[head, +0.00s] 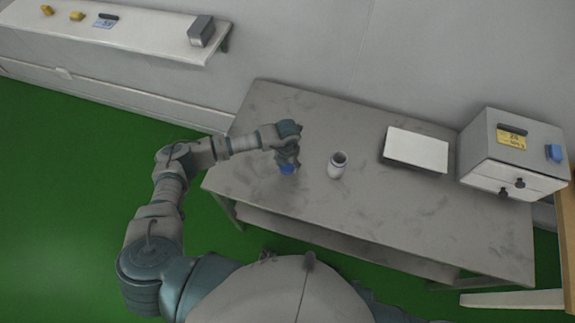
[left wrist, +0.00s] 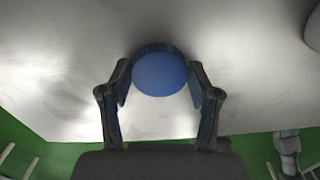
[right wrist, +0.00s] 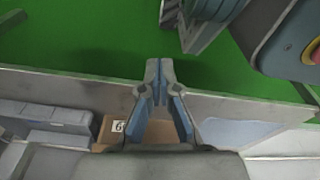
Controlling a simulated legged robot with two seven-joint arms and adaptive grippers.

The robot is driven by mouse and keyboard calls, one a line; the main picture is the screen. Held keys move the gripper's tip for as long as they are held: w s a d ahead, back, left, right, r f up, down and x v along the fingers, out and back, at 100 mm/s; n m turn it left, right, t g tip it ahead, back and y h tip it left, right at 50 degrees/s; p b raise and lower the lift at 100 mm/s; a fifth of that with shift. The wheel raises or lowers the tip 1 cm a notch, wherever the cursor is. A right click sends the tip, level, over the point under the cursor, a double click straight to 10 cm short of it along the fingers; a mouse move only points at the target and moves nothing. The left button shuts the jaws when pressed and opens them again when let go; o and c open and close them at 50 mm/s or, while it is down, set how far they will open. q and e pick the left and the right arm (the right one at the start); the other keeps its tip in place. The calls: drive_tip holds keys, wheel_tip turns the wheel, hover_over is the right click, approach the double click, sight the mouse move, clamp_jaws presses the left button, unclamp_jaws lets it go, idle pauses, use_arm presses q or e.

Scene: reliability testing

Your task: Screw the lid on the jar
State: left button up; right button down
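The blue lid (head: 287,169) is at the left part of the grey table, under my left gripper (head: 288,158). In the left wrist view the round lid (left wrist: 160,75) sits between the two fingertips of my left gripper (left wrist: 160,88). The fingers are spread about as wide as the lid, with what look like thin gaps at its sides. The open white jar (head: 337,168) stands upright on the table, to the right of the lid. My right gripper (right wrist: 160,85) has its fingertips together with nothing between them; it is out of the head view.
A white-topped flat box (head: 416,149) lies at the table's back right. Beside it stands a grey cabinet (head: 510,160) with dark knobs and a blue part. The table's (head: 420,215) front right is bare. A wall shelf (head: 150,36) holds small items at the upper left.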

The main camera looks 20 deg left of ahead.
use_arm(q)
drive_tip(key=shift+a, duration=0.2)
drive_tip(key=shift+c, duration=0.8)
drive_tip(key=shift+a, duration=0.55)
drive_tip(key=shift+r, duration=0.1)
drive_tip(key=shift+d+r, duration=0.2)
drive_tip(key=shift+r, duration=0.1)
drive_tip(key=r, duration=0.2)
drive_tip(key=d, duration=0.1)
drive_tip(key=shift+s+r, duration=0.35)
drive_tip(key=shift+r, duration=0.05)
drive_tip(key=s+d, duration=0.2)
drive_tip(key=s, duration=0.2)
drive_tip(key=s+d, duration=0.2)
drive_tip(key=s, duration=0.2)
drive_tip(key=s+d+r, duration=0.1)
drive_tip(key=s+d, duration=0.1)
drive_tip(key=s, duration=0.3)
drive_tip(key=shift+r, duration=0.1)
drive_tip(key=shift+s+d, duration=0.25)
drive_tip(key=shift+s, duration=0.05)
drive_tip(key=shift+r, duration=0.1)
use_arm(e)
drive_tip(key=shift+a, duration=0.85)
